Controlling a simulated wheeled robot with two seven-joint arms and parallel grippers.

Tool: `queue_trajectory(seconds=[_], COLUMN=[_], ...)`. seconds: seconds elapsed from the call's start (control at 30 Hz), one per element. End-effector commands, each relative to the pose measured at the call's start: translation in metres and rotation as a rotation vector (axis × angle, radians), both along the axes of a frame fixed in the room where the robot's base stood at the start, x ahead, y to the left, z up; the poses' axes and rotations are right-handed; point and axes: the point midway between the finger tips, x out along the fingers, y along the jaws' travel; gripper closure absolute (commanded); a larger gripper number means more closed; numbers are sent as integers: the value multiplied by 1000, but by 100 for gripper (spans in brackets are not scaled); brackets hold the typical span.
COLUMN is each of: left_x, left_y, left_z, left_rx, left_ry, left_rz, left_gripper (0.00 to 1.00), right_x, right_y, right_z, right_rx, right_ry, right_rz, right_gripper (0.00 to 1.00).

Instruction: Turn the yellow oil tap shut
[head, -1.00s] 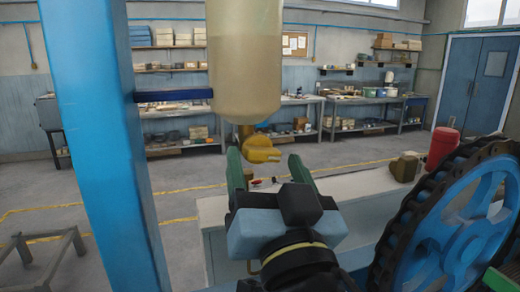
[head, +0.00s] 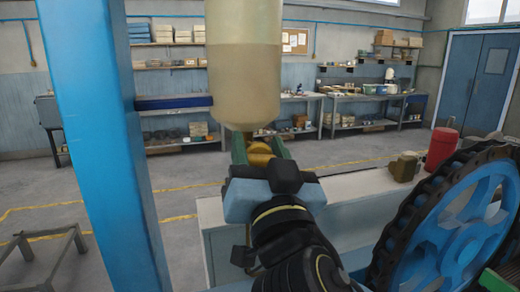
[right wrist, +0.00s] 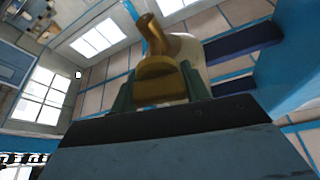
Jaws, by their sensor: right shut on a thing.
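The yellow oil tap (head: 260,149) hangs under a large translucent oil bottle (head: 244,80) that is part full. My right gripper (head: 258,146) has its green fingers on either side of the tap's handle and is shut on it. In the right wrist view the tap (right wrist: 160,78) sits between the two green fingertips, with its spout or stem rising above. The lower part of the tap is hidden behind the gripper in the head view. My left gripper is not in view.
A blue post (head: 100,140) stands left of the bottle. A large blue wheel with a dark toothed rim (head: 465,215) is at the right. A red canister (head: 441,148) and a brown can (head: 404,167) stand on the pale bench (head: 345,187). Floor lies open behind.

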Motion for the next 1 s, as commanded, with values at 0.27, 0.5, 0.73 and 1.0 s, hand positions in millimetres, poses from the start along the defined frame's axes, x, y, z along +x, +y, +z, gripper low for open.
queue_trajectory(seconds=[0.27,0.5,0.73,1.0], left_x=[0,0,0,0], left_y=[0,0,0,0], left_z=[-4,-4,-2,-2], left_rx=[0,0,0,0], left_ry=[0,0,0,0], left_rz=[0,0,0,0], left_gripper=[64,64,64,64], right_x=[-1,0,-1,-1], right_y=[2,2,2,2], right_z=[-2,0,0,0], right_rx=[-43,-175,-241,-240], right_ry=[-9,-54,-79,-79], right_rz=[6,2,0,-1], right_gripper=[77,77,77,49])
